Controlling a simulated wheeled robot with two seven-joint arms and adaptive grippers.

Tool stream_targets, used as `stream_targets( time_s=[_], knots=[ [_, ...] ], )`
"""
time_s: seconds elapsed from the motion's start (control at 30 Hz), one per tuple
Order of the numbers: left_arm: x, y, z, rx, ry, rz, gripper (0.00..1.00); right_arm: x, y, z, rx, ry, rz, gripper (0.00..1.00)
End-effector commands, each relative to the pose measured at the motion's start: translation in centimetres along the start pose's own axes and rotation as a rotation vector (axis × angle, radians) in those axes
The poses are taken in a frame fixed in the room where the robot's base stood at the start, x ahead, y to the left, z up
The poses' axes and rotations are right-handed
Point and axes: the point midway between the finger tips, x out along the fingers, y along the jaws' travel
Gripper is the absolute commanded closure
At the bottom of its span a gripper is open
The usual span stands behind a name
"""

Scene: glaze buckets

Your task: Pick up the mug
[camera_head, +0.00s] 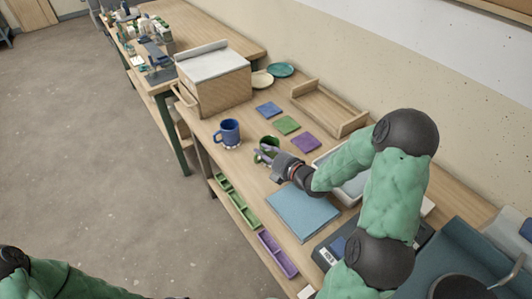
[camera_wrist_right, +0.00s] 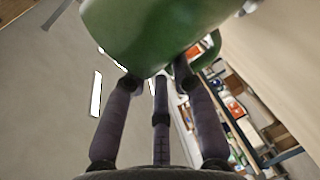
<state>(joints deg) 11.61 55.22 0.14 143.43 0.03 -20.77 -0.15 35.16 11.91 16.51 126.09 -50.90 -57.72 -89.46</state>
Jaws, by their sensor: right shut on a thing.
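A green mug (camera_head: 269,142) is at my right gripper (camera_head: 264,154), over the front half of the wooden workbench. In the right wrist view the green mug (camera_wrist_right: 150,28) fills the top, with its handle at the right, and the fingers (camera_wrist_right: 158,82) are closed against it. I cannot tell how far it is above the bench. A blue mug (camera_head: 228,133) stands upright near the bench's front edge, to the left of my right gripper and apart from it. My left arm shows only at the lower left corner; its gripper is out of view.
Blue (camera_head: 268,109), green (camera_head: 286,125) and purple (camera_head: 305,143) squares lie behind the mugs. A wooden tray (camera_head: 330,108) stands by the wall. A wooden box (camera_head: 214,80) is at the left. A light blue mat (camera_head: 303,213) lies nearer, below my right arm.

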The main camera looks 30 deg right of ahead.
Motion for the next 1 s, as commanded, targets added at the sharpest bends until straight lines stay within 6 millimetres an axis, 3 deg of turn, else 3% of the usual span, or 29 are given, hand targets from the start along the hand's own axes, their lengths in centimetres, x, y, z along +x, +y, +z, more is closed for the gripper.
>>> stream_targets(
  time_s=[0.17,0.3,0.63,1.0],
  knots=[
    [-0.8,0.3,0.0,0.0,0.0,0.0,0.6,-0.3,1.3,-0.1,-0.001,0.001,-0.002,1.0],
    [-1.8,0.6,0.1,0.0,0.0,0.0,0.6,-0.8,3.5,-0.1,-0.001,0.0,0.001,1.0],
    [-4.0,1.4,0.1,0.0,0.0,0.0,0.6,-5.8,8.8,-3.9,-0.003,0.0,0.004,1.0],
    [-5.1,1.8,0.2,0.0,0.0,0.0,0.6,-11.0,10.2,-8.4,-0.002,0.0,0.002,1.0]
  ],
)
